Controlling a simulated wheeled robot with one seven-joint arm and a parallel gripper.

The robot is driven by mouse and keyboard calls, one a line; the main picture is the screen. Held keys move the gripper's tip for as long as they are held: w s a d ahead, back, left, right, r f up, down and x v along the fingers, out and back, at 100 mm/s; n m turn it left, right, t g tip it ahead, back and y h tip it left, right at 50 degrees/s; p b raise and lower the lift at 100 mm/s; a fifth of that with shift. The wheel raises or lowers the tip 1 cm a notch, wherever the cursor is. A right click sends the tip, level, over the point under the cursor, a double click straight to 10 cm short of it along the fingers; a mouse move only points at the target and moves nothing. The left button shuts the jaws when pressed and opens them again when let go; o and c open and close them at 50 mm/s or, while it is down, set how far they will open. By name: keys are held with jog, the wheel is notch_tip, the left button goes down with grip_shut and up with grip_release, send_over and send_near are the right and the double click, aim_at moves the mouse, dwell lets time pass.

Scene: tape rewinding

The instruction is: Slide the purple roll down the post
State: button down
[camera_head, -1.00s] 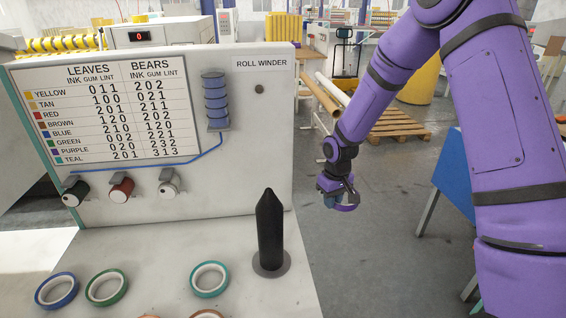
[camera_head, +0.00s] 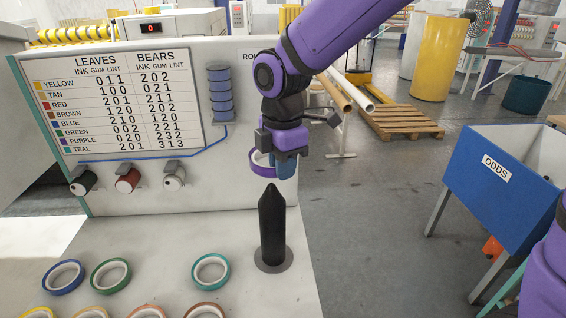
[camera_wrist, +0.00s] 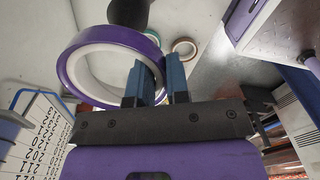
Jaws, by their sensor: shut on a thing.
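The purple roll (camera_head: 262,165) is a purple ring with a white core. My gripper (camera_head: 284,166) is shut on one side of its band. The roll hangs just above the pointed tip of the black post (camera_head: 271,228), a little left of it in the head view. The post stands upright on a round grey base, with nothing on it. In the wrist view the roll (camera_wrist: 72,68) sits left of the blue fingers (camera_wrist: 155,82), and the dark post (camera_wrist: 128,12) shows beyond its upper rim.
A blue roll (camera_head: 63,277), a green roll (camera_head: 111,276) and a teal roll (camera_head: 211,272) lie on the white bench (camera_head: 150,255), with more at its front edge. The chart panel (camera_head: 115,102) stands behind. A blue ODDS bin (camera_head: 500,190) is at the right.

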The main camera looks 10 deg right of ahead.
notch_tip(320, 180, down, 7)
dwell(0.7)
jog(key=c, duration=1)
grip_release()
notch_tip(320, 180, up, 11)
jog(key=shift+f, duration=0.1)
dwell(0.4)
